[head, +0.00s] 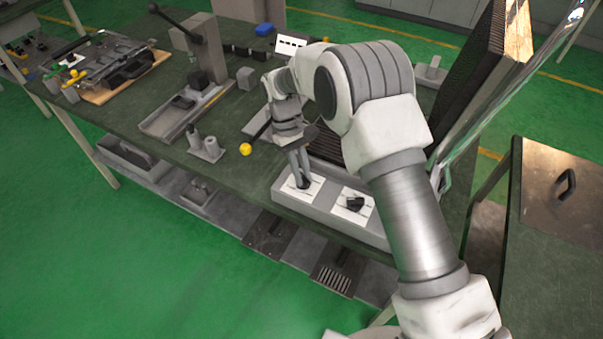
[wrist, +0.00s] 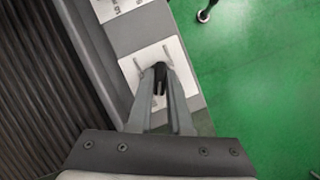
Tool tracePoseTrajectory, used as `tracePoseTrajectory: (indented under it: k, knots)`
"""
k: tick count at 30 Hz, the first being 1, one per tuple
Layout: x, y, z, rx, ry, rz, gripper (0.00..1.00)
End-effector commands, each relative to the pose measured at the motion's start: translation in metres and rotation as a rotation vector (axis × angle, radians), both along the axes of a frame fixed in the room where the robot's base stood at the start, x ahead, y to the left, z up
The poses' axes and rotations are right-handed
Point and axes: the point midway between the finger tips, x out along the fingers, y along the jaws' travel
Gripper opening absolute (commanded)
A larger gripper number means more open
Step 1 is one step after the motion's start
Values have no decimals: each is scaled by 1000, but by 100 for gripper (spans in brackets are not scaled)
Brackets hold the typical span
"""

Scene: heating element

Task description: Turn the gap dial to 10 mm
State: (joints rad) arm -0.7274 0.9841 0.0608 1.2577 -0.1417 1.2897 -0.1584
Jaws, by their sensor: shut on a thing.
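A grey control box (head: 328,213) at the table's front edge has two white dial plates, each with a black knob. My gripper (head: 303,184) points down at the left plate, with its fingers shut on the black dial knob (wrist: 159,72). In the wrist view my gripper (wrist: 160,80) has a fingertip on either side of this knob, above its white plate (wrist: 178,57). The other black knob (head: 355,203) stands free on the right plate. The lettering is too small to read, so I cannot tell which is the gap dial or its setting.
A dark ribbed panel (wrist: 35,90) lies beside the box. A yellow ball (head: 245,149) and a grey block with pegs (head: 205,147) stand to the left. A lever fixture (head: 190,100) is farther left. Green floor (head: 150,250) is open in front of the table.

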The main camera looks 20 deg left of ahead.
Motion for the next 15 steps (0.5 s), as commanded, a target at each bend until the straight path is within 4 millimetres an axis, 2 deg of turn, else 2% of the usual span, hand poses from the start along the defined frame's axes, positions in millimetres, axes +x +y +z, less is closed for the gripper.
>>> tracePoseTrajectory:
  k: [6,15]
  knots:
    - [1,0,1,3,-1,-153,0]
    - [2,0,1,4,-2,-270,0]
